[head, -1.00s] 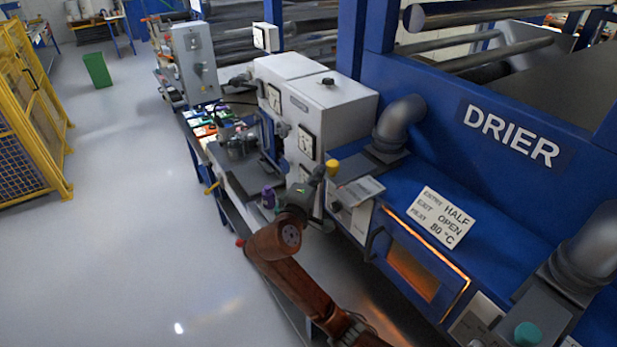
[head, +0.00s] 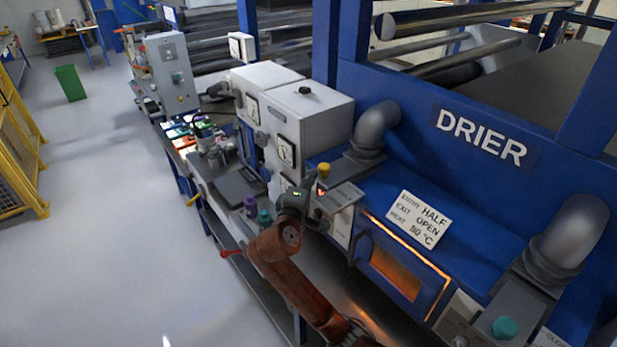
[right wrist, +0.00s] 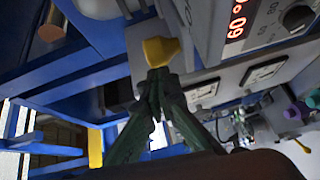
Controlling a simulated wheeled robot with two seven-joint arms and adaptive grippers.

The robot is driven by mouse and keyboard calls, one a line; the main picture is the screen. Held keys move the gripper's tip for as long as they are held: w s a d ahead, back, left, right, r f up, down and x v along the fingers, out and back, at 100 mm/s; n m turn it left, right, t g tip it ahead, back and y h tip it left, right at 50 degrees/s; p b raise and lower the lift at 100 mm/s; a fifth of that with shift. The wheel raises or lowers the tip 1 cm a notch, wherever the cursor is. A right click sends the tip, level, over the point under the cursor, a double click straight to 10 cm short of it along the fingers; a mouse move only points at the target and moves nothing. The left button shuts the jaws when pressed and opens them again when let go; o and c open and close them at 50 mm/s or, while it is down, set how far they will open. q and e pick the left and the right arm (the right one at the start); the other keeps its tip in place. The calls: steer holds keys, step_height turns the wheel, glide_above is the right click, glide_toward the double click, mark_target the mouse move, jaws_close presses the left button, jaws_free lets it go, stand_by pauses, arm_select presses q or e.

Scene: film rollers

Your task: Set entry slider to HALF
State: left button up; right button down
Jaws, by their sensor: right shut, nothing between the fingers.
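A yellow knob (head: 323,169) stands beside the drier's grey control box, at its left end; I take it for the entry slider's handle. In the right wrist view the yellow knob (right wrist: 160,50) is large and close. My right gripper (head: 312,184) is shut and empty, its dark fingertips (right wrist: 158,72) right at the knob's lower side. I cannot tell whether they touch. The slider's scale marks are not readable. A white card (head: 420,218) on the drier reads entry HALF, exit OPEN, heat 80 °C. My left gripper is not in view.
The control box (right wrist: 255,25) shows red "60" digits and a black dial. Purple (head: 250,205) and teal (head: 264,217) knobs stand left of my right arm. A glowing drier window (head: 395,272) and a teal button (head: 504,327) lie to the right. Open floor is at left.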

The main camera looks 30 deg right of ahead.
steer(key=w+a+v, duration=0.2)
steer(key=v, duration=1.1)
steer(key=shift+p, duration=0.3)
